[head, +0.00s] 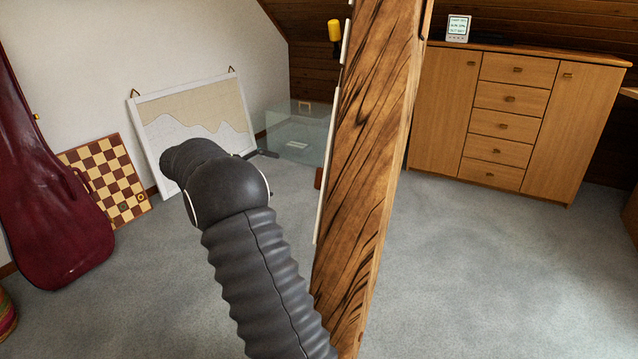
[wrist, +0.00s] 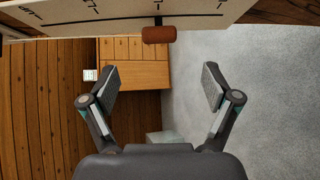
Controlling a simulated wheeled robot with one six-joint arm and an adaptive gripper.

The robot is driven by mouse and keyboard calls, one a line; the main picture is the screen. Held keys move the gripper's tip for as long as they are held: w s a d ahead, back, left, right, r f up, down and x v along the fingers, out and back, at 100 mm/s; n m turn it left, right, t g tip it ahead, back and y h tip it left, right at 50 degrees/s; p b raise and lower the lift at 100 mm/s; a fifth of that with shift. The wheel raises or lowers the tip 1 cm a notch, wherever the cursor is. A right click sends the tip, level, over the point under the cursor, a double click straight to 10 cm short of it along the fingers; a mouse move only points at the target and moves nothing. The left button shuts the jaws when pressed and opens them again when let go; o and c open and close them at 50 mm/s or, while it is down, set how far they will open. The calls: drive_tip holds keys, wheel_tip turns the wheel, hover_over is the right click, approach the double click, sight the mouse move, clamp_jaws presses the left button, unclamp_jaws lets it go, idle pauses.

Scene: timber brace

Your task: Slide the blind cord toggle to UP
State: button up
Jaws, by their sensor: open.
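A red-brown cylindrical toggle (wrist: 158,34) sticks out from the edge of a pale board with dark tick marks (wrist: 75,15) at the top of the wrist view. In the head view the toggle (head: 318,178) shows small beside the timber brace, at the edge of a pale strip (head: 328,150). My gripper (wrist: 158,86) is open and empty, its two fingers spread below the toggle in the wrist picture and apart from it. In the head view my arm mostly hides the gripper.
The thick slanted timber brace (head: 375,130) stands right of my arm. A yellow piece (head: 334,30) hangs near its top. A framed chart (head: 195,120), chessboard (head: 108,180) and glass tank (head: 295,130) stand behind. A wooden cabinet (head: 510,115) is at right; carpet before it is clear.

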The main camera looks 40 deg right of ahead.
sight(320, 178)
drive_tip(key=shift+g, duration=0.3)
drive_tip(key=x, duration=0.4)
drive_tip(key=w+b+x, duration=0.1)
drive_tip(key=x, duration=0.9)
drive_tip(key=shift+w+d+f, duration=0.15)
drive_tip(key=shift+w+d, duration=0.05)
drive_tip(key=shift+d, duration=0.05)
drive_tip(key=shift+c, duration=0.2)
